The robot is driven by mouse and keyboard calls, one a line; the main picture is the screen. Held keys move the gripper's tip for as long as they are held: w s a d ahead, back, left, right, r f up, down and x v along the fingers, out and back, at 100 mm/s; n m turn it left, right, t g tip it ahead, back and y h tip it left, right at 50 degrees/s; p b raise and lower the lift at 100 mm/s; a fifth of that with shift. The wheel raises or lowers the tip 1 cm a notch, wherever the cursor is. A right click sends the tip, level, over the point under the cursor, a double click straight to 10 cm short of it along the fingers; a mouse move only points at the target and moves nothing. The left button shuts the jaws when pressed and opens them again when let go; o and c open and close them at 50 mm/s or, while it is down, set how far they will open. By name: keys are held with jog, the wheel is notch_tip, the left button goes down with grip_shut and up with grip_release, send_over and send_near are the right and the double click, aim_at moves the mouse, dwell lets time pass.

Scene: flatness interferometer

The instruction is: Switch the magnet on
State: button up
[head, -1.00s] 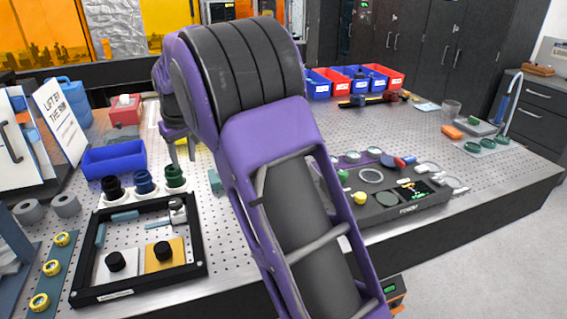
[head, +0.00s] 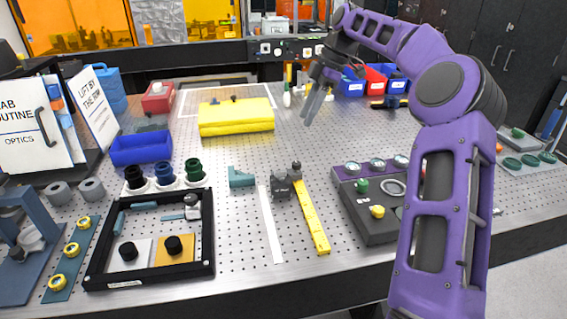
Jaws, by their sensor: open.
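A small dark grey block with a round knob (head: 283,188), which looks like the magnetic base, stands on the perforated metal table at the picture's middle. Which way its switch is set is too small to tell. A yellow scale strip (head: 312,220) lies just right of it and a pale strip (head: 269,225) just left. My gripper (head: 312,119) is above the table, up and to the right of the block and apart from it. Its fingers point down and it holds nothing that I can see. My purple arm comes in from the right.
A black frame (head: 209,235) with small parts lies to the left. A teal angle piece (head: 241,177) stands close left of the block. A dark grey tray (head: 358,215) is to the right, partly behind my arm. A yellow folded cloth (head: 236,117) lies behind.

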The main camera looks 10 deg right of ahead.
aim_at(281, 171)
jog(key=x, duration=1.7)
jog(key=shift+f, duration=0.2)
grip_shut()
